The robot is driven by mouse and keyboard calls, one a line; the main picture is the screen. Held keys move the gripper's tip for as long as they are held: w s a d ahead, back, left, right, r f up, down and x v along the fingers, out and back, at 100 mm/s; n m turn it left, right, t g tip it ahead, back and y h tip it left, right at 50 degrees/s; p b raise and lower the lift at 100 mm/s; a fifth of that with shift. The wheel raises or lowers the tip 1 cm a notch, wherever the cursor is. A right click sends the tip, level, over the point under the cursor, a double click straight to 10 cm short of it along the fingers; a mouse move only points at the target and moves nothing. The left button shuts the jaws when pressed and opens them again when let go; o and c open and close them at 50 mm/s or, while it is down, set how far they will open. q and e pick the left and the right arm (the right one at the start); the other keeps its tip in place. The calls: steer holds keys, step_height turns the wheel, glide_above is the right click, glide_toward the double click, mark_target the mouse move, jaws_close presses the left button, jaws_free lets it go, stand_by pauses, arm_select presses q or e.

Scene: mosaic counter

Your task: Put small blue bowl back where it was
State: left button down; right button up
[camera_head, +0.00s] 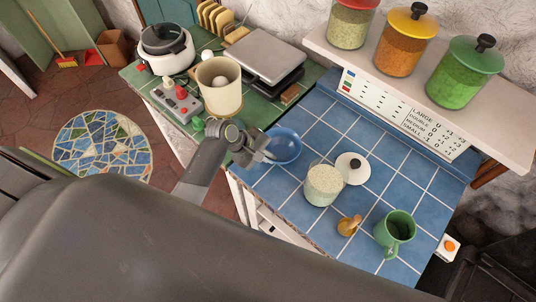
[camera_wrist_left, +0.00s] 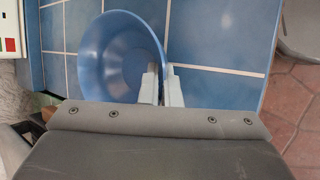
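The small blue bowl (camera_head: 286,147) is at the left edge of the blue-tiled counter, partly hidden behind my left gripper (camera_head: 264,149). In the left wrist view the bowl (camera_wrist_left: 115,55) shows its open inside. My left gripper's two fingers (camera_wrist_left: 162,86) are close together with the bowl's right wall between them, one finger inside and one outside. The gripper looks shut on that wall. I cannot tell whether the bowl rests on the tiles or is slightly above them. My right gripper is not in view.
On the blue tiles (camera_head: 330,130) stand a glass jar of pale grains (camera_head: 323,186), a white lid (camera_head: 353,168), a small brown item (camera_head: 349,225) and a green mug (camera_head: 396,230). A cream canister (camera_head: 220,88) and scale (camera_head: 264,55) stand on the green counter. Bare tiles lie behind the bowl.

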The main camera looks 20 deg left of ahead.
arm_select(q)
steer(key=c, duration=1.6)
jaws_free()
steer(key=shift+c, duration=0.2)
steer(key=b+v, duration=0.2)
steer(key=v, duration=1)
